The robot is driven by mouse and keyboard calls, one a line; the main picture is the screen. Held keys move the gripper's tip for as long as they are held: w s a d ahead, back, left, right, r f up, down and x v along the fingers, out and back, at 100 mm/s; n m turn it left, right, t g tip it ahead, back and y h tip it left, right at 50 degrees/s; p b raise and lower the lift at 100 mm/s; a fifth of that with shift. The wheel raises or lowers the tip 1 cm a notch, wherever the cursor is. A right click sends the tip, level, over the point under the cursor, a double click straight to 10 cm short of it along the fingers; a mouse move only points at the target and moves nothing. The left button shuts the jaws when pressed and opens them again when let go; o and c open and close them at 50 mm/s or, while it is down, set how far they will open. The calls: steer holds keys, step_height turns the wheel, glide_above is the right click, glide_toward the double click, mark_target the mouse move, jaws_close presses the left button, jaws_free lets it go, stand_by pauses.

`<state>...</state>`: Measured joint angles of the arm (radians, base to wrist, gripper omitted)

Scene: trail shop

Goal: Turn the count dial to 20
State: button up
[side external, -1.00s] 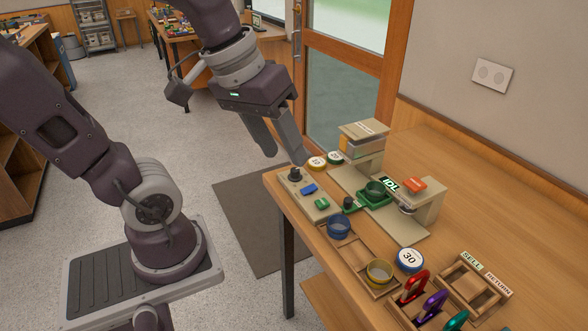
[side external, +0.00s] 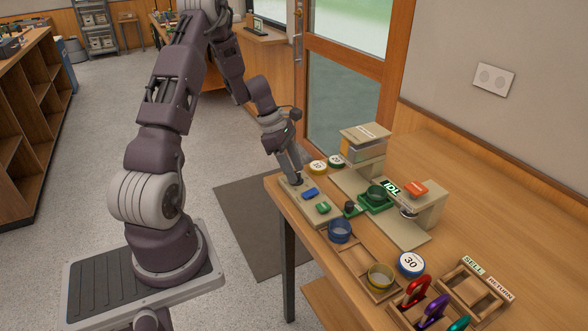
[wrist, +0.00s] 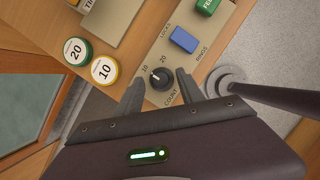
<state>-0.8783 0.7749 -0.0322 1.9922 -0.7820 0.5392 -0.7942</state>
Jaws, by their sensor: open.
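The count dial (wrist: 161,79) is a small dark round knob on a beige panel, with "10" and "20" printed above it and "COUNT" below. Its white pointer mark is toward the "10". In the wrist view my gripper (wrist: 159,75) is open, with one finger on each side of the dial. I cannot tell whether either finger touches it. In the side view my gripper (side external: 297,181) is down at the panel's far left end and hides most of the dial.
A blue button (wrist: 184,40) and a green FEED button (wrist: 209,5) share the panel. A yellow-rimmed "10" disc (wrist: 104,69) and a green-rimmed "20" disc (wrist: 77,51) lie beside it. A beige machine (side external: 365,148) stands behind. Bins and carabiners are nearer the camera.

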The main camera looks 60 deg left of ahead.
steer(key=shift+f, duration=0.2)
jaws_close()
steer(key=shift+w+m, duration=0.1)
steer(key=shift+m, duration=0.2)
steer(key=m+g, duration=0.1)
steer(key=m, duration=0.2)
steer(key=m+g+h, duration=0.1)
steer(key=m, duration=0.1)
steer(key=shift+w+m, duration=0.15)
steer(key=shift+m, duration=0.25)
steer(key=m+g, duration=0.2)
steer(key=m, duration=0.3)
steer(key=shift+w, duration=0.1)
steer(key=shift+m, duration=0.3)
jaws_free()
